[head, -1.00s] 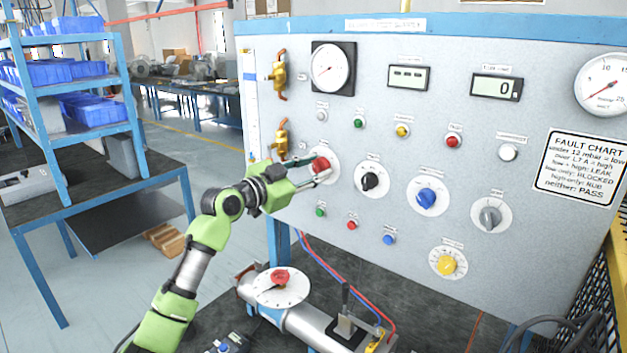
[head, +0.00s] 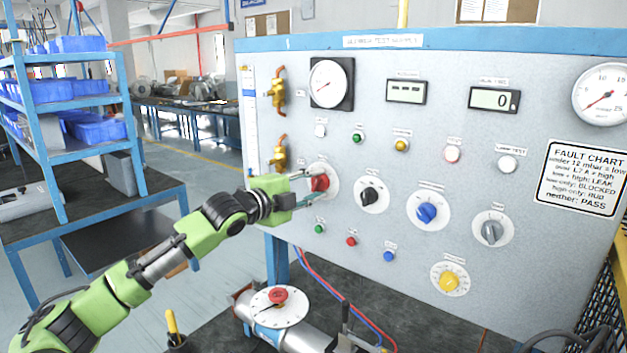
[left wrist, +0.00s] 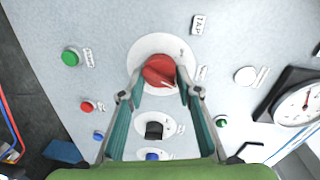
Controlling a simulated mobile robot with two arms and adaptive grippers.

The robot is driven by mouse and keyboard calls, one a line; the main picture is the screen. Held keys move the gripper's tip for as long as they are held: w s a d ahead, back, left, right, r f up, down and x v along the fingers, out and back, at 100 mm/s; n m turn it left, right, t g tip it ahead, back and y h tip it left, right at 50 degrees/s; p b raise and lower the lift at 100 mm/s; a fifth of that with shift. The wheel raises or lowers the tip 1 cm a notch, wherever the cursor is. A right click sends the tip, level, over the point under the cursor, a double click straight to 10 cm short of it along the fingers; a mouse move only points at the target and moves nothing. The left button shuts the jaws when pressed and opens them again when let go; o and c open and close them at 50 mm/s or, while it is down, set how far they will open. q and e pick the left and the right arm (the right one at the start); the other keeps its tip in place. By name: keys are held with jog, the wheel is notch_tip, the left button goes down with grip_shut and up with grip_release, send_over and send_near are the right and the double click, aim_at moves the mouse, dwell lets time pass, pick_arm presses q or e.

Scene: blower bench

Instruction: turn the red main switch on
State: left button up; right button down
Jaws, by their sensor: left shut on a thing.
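The red main switch (head: 320,183) is a round red knob on a white disc, at the left of the grey panel. My left gripper (head: 313,185) reaches it from the left, one finger above and one below, shut on the knob. In the left wrist view the red knob (left wrist: 158,70) sits between the two fingertips (left wrist: 159,78), and a short pale mark shows on its lower right. My right gripper is not in view.
A black knob (head: 370,195), a blue knob (head: 427,212) and a grey knob (head: 492,231) lie to the right. Small buttons (head: 351,241) sit below. A brass valve (head: 279,156) stands close to the upper left. A pipe unit (head: 281,308) stands on the bench below.

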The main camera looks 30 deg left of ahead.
pick_arm(q)
jog(key=m+p, duration=0.2)
jog(key=shift+m, duration=0.4)
jog(key=shift+f+m+p, duration=0.1)
jog(key=shift+m+p, duration=0.35)
jog(key=shift+m, duration=0.15)
jog(key=shift+y, duration=0.3)
jog(key=o, duration=1.1)
